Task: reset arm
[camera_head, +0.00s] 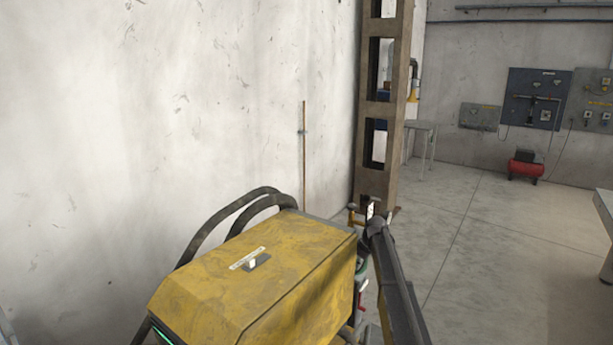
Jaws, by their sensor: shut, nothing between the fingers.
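I cannot make out my gripper in the head camera view. A dark, straight bar (397,285) runs up from the bottom edge, right of a yellow machine. I cannot tell whether it is part of my arm. Small metal parts (370,209) show near its upper end, too small to make out.
The worn yellow machine (262,270) with dark hoses (222,222) stands at the bottom, close to the pale wall (180,120). A brown steel column (378,185) rises behind it. Open concrete floor (490,260) lies right, with a table edge (606,225) and red compressor (525,168).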

